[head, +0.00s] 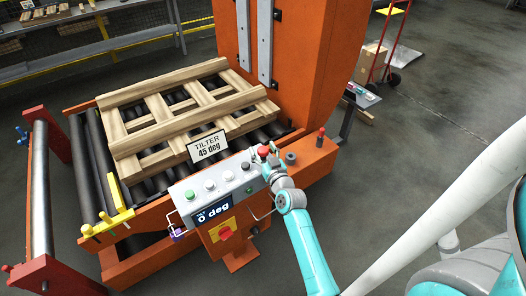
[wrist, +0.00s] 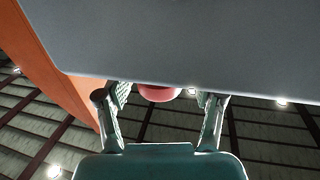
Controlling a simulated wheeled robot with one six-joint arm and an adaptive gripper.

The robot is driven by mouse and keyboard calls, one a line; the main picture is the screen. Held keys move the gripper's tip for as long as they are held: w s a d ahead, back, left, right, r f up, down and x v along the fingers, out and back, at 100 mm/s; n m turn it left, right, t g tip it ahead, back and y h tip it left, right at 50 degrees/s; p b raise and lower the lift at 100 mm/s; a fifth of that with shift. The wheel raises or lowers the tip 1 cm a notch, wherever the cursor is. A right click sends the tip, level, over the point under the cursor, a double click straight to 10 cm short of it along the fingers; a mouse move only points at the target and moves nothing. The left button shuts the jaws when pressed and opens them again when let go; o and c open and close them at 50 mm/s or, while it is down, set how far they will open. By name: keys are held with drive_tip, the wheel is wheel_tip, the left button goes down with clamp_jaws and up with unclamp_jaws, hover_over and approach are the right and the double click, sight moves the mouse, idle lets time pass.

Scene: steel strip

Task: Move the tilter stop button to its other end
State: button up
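A red mushroom button (head: 263,151) sits at the right end of the grey control panel (head: 238,183), beside my gripper (head: 269,157). In the wrist view a red rounded cap (wrist: 160,93) shows past the grey panel edge (wrist: 190,45), between the two fingers of my gripper (wrist: 158,98). The fingers stand apart, with a gap on each side of the cap. The panel edge hides part of the cap, and I cannot tell its pressed state. A second red button (head: 225,233) is on a yellow plate below the panel display, which reads 0 deg.
A wooden pallet (head: 185,110) lies on the rollers behind the panel, with a "TILTER 45 deg" sign (head: 208,147). Other panel buttons include a green one (head: 189,195) and a black one (head: 245,166). A red-topped post (head: 321,132) stands right. The floor at right is mostly clear.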

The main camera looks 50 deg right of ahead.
drive_tip(key=shift+s, duration=0.1)
drive_tip(key=v, duration=1.1)
drive_tip(key=shift+s+a, duration=0.2)
drive_tip(key=shift+s, duration=0.15)
drive_tip(key=s+a+f+n+y, duration=0.1)
drive_tip(key=s+a+f+y, duration=0.1)
drive_tip(key=s+a, duration=0.6)
drive_tip(key=s+a+f+n+y, duration=0.15)
drive_tip(key=s+a, duration=0.35)
drive_tip(key=a, duration=0.5)
drive_tip(key=s+a+r+n+y, duration=0.1)
drive_tip(key=s+a+r+y, duration=0.1)
drive_tip(key=s+a+r, duration=0.2)
drive_tip(key=s+a+r+n+g+y, duration=0.1)
drive_tip(key=s+a+r+n+y, duration=0.1)
drive_tip(key=s, duration=0.9)
drive_tip(key=a+r+y, duration=0.1)
drive_tip(key=a+r, duration=0.1)
drive_tip(key=a, duration=0.1)
